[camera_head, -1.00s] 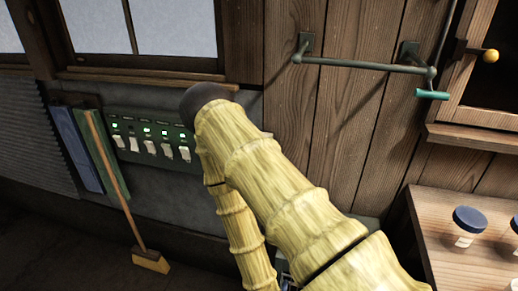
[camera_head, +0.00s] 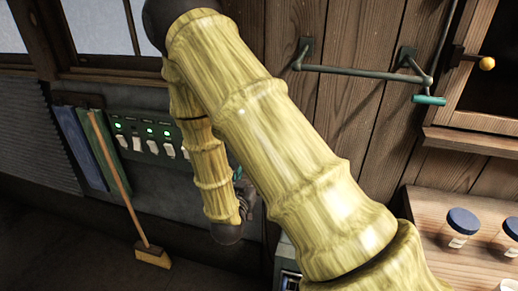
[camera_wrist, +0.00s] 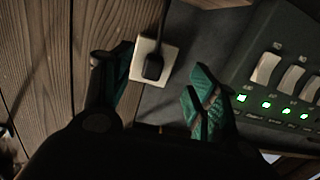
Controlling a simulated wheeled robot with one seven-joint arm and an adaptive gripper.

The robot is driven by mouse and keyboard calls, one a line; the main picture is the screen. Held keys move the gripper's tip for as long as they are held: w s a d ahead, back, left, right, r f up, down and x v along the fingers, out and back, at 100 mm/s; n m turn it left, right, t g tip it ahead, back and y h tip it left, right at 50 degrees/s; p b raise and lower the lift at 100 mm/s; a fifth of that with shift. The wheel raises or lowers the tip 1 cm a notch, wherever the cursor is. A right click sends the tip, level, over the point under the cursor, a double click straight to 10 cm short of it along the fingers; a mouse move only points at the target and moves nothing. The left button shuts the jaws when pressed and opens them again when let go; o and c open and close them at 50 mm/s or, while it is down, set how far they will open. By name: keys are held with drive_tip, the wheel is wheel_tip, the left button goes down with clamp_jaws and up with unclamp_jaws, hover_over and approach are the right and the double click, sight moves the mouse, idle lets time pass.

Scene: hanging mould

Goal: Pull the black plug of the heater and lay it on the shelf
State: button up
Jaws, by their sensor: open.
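The black plug (camera_wrist: 153,68) sits in a pale square wall socket (camera_wrist: 141,75) in the wrist view, and its dark cord runs upward. My gripper (camera_wrist: 160,88) is open, its green-padded fingers apart on either side of the socket in the picture. The plug is between the finger lines, with no visible contact. In the head view my gripper (camera_head: 243,190) is partly hidden behind my arm, close to the wall, and the plug is hidden. A wooden shelf-like surface (camera_head: 425,215) stands at the right. I cannot identify the heater.
A switch panel (camera_head: 136,128) with green lights is left of my arm; it also shows beside my gripper in the wrist view (camera_wrist: 248,80). Blue-lidded jars (camera_head: 461,222) stand on the wooden surface. A broom (camera_head: 120,190) leans at the left. A metal rail (camera_head: 360,70) is on the wall.

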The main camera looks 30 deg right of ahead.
drive_tip(key=r, duration=0.1)
drive_tip(key=r+h, duration=0.1)
drive_tip(key=shift+w+d+r+m, duration=0.2)
drive_tip(key=shift+d+r+m, duration=0.1)
drive_tip(key=shift+m, duration=0.1)
drive_tip(key=shift+x, duration=4.45)
clamp_jaws()
drive_tip(key=shift+a, duration=0.1)
drive_tip(key=shift+a+f, duration=0.1)
drive_tip(key=shift+s+a, duration=0.4)
